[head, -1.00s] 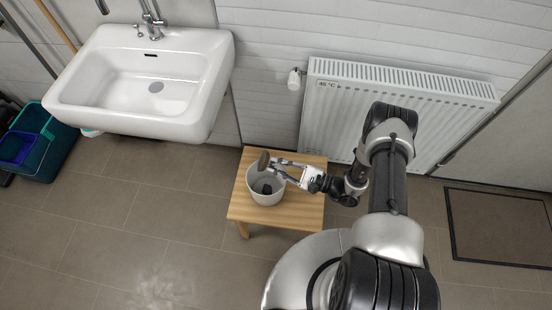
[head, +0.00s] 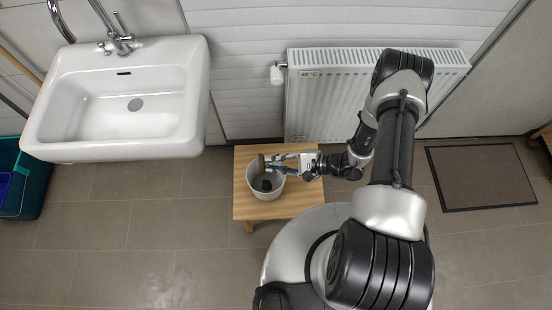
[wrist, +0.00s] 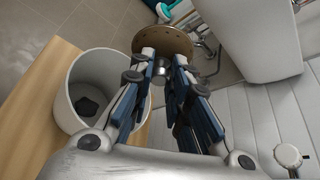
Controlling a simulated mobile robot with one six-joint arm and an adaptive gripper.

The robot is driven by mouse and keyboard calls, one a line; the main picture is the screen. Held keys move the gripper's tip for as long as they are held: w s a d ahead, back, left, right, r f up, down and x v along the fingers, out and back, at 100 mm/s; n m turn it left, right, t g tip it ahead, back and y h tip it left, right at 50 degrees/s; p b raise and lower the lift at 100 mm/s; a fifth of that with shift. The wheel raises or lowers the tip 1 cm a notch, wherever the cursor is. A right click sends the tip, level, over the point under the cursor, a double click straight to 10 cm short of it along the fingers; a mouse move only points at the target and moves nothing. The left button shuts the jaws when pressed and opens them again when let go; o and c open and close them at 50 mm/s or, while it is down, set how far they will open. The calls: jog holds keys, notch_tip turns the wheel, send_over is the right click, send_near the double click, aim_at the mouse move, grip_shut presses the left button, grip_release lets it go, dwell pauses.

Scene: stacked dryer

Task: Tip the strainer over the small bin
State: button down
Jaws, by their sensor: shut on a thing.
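The strainer (wrist: 162,40) is a brown round disc with small holes along its rim and a short metal stub below. My gripper (wrist: 162,76) is shut on that stub. In the head view the strainer (head: 261,163) shows nearly edge-on, tilted up on its side over the bin's back part. My gripper (head: 273,163) reaches in from the right above the bin. The small bin (head: 268,195) is a light grey round tub on a wooden stool; it also shows in the wrist view (wrist: 72,112). A dark lump (wrist: 88,107) lies inside the bin.
The wooden stool (head: 297,200) has bare room right of the bin. A white radiator (head: 325,110) stands behind it on the wall. A white sink (head: 120,110) hangs at the left. A teal crate (head: 30,185) is at the far left, a dark mat (head: 480,177) at the right.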

jog(key=r+h+p, duration=0.1)
jog(key=h+p, duration=0.1)
jog(key=p, duration=0.1)
jog(key=a+r+h+p, duration=0.1)
jog(key=h+p, duration=0.1)
jog(key=p, duration=0.2)
jog(key=shift+n+g+h, duration=0.3)
jog(key=shift+n+h, duration=0.1)
jog(key=shift+a+h+p, duration=0.1)
jog(key=shift+h+p, duration=0.85)
jog(key=shift+h, duration=0.15)
